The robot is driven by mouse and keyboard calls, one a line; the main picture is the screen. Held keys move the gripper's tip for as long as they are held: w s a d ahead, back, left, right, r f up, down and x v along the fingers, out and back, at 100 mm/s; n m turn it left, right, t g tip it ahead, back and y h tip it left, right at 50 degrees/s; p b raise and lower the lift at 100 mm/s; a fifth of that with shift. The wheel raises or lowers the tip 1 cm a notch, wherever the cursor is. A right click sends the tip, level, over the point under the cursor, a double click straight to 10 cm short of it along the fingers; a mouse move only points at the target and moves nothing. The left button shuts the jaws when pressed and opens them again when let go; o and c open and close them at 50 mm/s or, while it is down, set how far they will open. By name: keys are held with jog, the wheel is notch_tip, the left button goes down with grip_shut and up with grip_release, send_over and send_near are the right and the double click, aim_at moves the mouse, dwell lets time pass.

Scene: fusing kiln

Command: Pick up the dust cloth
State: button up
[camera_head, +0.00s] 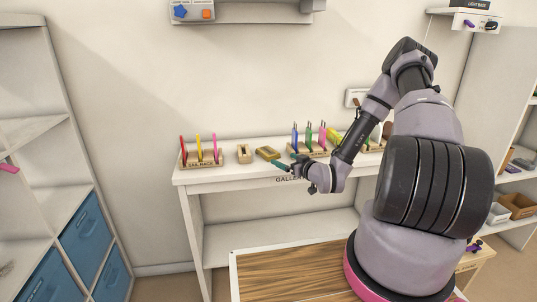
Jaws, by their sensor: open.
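I cannot clearly make out a dust cloth in this small view. A yellowish block-like thing (267,153) lies on the white shelf top, and I cannot tell whether it is cloth. My gripper (281,166) is at the front edge of the shelf top, just below and right of that thing in the picture. A small teal piece shows at its tip, and I cannot tell if it is a finger or a separate thing. The jaws are open. My wrist hides part of the shelf front and its label.
The white shelf unit (230,178) holds a rack of coloured sticks (201,157), a small wooden holder (244,153) and another rack with coloured tools (309,146). A wood-topped table (285,272) stands in front. Shelves with blue bins (85,228) stand at left.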

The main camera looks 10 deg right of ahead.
aim_at(272, 153)
jog(key=x, duration=1.1)
jog(key=c, duration=1.3)
